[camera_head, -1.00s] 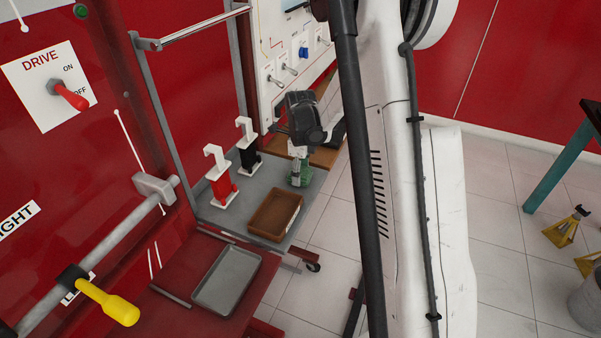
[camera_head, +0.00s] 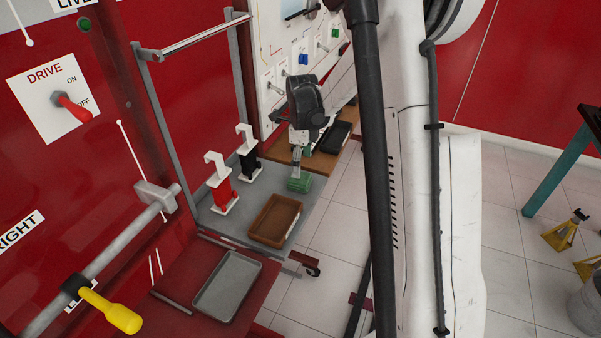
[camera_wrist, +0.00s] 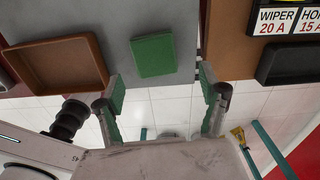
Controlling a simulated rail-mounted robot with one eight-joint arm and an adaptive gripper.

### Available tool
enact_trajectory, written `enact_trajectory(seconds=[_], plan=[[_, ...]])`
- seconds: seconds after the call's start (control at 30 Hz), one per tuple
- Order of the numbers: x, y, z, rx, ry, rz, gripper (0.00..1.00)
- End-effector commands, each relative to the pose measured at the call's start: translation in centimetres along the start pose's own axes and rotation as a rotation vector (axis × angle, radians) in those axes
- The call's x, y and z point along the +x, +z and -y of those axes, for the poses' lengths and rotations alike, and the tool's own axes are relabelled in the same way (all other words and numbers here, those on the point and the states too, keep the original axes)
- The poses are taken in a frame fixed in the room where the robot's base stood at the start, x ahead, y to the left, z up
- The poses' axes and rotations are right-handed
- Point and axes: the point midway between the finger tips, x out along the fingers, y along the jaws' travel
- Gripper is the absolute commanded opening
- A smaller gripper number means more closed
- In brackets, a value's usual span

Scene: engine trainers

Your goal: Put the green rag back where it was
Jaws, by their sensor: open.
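The green rag (camera_head: 300,184) lies flat on the grey bench top (camera_head: 275,183), right of the brown tray. In the wrist view the green rag (camera_wrist: 153,55) shows as a whole square with nothing gripping it. My gripper (camera_head: 300,157) is just behind and above the rag in the head view. In the wrist view my gripper (camera_wrist: 160,82) is open and empty, its green-padded fingers spread apart and the rag beyond the gap between them. The exact height of the fingers over the rag is hard to tell.
A brown tray (camera_head: 274,240) lies in front of the rag. Red (camera_head: 222,190) and black (camera_head: 248,160) clamp-like pieces stand to the left. Behind is a wooden surface (camera_head: 317,160) with a black tray (camera_head: 336,137). A grey tray (camera_head: 204,300) lies nearer.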

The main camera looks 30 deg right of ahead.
Motion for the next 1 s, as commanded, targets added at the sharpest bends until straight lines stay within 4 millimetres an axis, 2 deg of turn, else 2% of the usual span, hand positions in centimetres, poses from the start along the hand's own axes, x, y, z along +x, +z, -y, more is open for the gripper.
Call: enact_trajectory(seconds=[0.03,0.23,0.57,0.67,0.77,1.0], plan=[[-1.3,0.0,-0.1,0.0,0.0,0.0,0.73],[-4.9,0.0,0.0,0.0,0.0,0.0,0.73],[-7.7,0.0,-0.5,-0.03,-0.007,0.004,0.73],[-9.1,0.0,-1.8,-0.119,-0.026,0.015,0.73],[-11.1,0.1,-3.8,-0.268,-0.061,0.031,0.73],[-15.6,-0.5,-9.7,-0.684,-0.171,0.054,0.73]])
